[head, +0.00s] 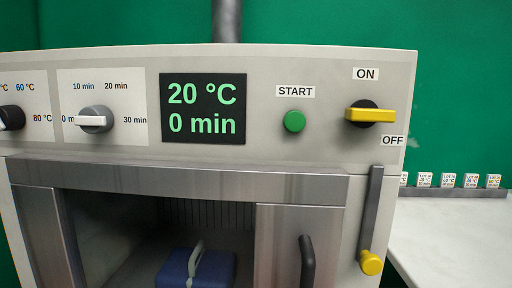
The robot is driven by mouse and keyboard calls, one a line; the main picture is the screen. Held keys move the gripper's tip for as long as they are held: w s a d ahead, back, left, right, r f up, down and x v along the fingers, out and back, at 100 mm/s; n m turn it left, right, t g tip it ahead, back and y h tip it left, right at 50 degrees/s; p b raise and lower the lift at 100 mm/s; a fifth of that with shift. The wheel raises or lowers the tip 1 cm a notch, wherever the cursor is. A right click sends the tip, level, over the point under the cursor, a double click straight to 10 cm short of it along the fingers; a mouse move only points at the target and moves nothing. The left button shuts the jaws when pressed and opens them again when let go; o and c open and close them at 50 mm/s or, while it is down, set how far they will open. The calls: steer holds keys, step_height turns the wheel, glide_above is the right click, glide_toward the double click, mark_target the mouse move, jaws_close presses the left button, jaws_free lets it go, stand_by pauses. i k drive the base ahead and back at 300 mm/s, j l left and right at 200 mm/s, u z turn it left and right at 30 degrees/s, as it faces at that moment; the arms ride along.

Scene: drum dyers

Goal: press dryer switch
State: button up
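The dryer's front panel (270,80) fills the upper middle of the head view. A yellow switch handle (370,115) on a black round base sits at its right, with ON above and OFF at its lower right. The handle lies roughly horizontal, pointing right, between the two labels. A green round START button (294,121) is left of it. The display (203,108) reads 20 °C and 0 min in green. The time knob (94,120) has a white grip, and the temperature knob (12,117) is partly cut off at the left edge. My gripper is not in view.
Below the panel, a dark opening shows a blue item with a grey handle (195,266). A dark lever with a yellow knob (371,262) hangs at the right side, and a dark door handle (307,262) is near it. A pale table (455,235) with several small labelled cards stands right.

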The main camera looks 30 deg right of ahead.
mark_target(364, 114)
steer(key=i+l+z, duration=0.15)
steer(key=z, duration=0.9)
